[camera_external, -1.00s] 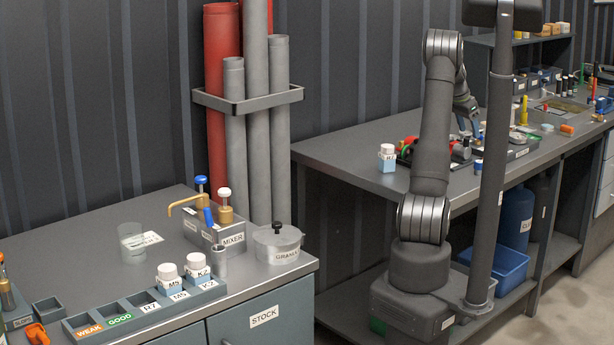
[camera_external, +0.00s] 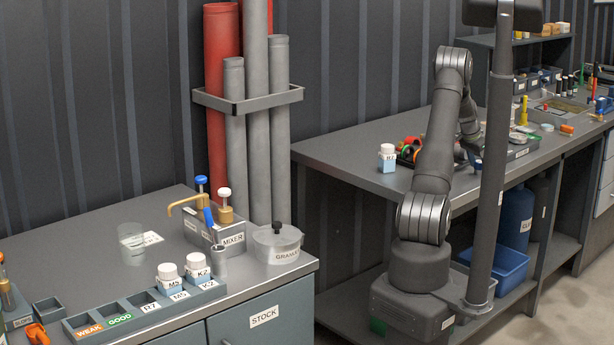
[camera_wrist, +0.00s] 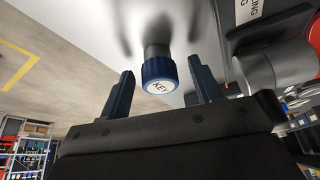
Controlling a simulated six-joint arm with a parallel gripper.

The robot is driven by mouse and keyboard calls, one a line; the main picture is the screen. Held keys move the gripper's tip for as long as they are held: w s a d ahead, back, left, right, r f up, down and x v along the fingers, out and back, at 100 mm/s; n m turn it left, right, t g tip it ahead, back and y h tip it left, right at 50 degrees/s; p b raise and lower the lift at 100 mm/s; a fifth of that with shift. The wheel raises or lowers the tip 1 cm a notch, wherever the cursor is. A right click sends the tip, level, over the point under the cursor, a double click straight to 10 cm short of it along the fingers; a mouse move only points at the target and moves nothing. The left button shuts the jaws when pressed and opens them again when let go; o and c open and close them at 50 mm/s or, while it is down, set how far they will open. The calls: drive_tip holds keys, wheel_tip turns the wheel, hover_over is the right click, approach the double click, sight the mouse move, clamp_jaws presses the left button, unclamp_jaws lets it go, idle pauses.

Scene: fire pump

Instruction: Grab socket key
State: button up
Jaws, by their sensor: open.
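The socket key (camera_wrist: 152,68) shows in the wrist view as a dark shaft with a blue round end marked KEY, against the pale bench surface. My gripper (camera_wrist: 161,66) is open, with one dark blue finger on each side of the key's blue end. Gaps show between the key and both fingers, so it is not clamped. In the external view a small blue piece (camera_external: 478,163), likely the key, shows at the bench's front edge. My gripper is hidden there behind my arm and the upright pole.
A white-capped bottle (camera_external: 387,157) stands on the right bench, left of my arm. Red and dark parts (camera_external: 408,150) lie behind my arm. In the wrist view, a dark labelled box and a red-grey fitting (camera_wrist: 270,68) sit close right of the fingers.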

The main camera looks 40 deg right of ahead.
drive_tip(key=shift+d+f, duration=0.15)
drive_tip(key=shift+f, duration=0.25)
drive_tip(key=c, duration=1.1)
drive_tip(key=shift+r, duration=0.15)
